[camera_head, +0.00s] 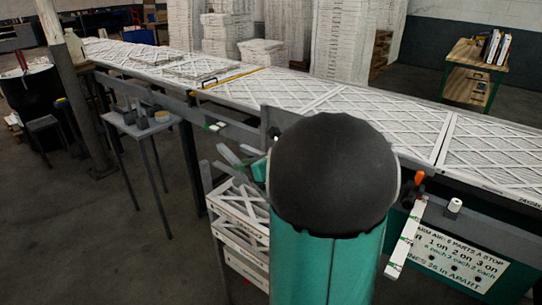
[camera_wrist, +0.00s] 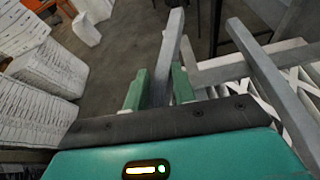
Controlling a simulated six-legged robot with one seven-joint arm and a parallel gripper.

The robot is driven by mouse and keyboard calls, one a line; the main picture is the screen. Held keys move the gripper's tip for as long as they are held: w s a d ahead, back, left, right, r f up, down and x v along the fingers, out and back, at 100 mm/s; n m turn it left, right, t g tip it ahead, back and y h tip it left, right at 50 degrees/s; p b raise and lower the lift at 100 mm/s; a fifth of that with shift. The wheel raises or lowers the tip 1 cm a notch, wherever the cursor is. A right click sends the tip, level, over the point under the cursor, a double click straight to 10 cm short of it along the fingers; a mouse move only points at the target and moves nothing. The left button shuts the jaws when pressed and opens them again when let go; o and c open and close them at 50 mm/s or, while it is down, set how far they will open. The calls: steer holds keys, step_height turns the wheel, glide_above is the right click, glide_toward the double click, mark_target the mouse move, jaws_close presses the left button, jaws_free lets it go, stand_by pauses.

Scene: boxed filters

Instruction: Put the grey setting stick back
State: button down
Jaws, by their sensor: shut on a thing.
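The grey setting stick (camera_wrist: 172,50) stands between the two green fingers of my gripper (camera_wrist: 159,88) in the wrist view. My gripper is shut on it, and the stick reaches out beyond the fingertips. In the head view a little of my gripper (camera_head: 259,170) shows left of my dark arm joint, which hides the rest. Grey bars show beside it there, and I cannot tell which one is the stick. The stick's place is not clear in either view.
A grey bar (camera_wrist: 262,75) stands close right of the stick. A rack of white-framed filters (camera_head: 238,215) is beside my arm. The long filter-covered bench (camera_head: 290,90) runs behind. A white strip with green marks (camera_head: 405,240) hangs at right. A small table (camera_head: 140,125) stands left.

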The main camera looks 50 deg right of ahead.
steer(key=s+d+r+m, duration=0.1)
steer(key=s+d+r, duration=0.1)
steer(key=s+d, duration=0.3)
step_height(320, 180, down, 6)
steer(key=shift+d+f+h, duration=0.15)
steer(key=shift+h, duration=0.25)
steer(key=shift+w+f, duration=0.1)
steer(key=shift+f, duration=0.3)
stand_by(0.4)
steer(key=c, duration=1.1)
jaws_free()
steer(key=v, duration=1.3)
steer(key=shift+s+r, duration=0.1)
steer(key=shift+s, duration=0.35)
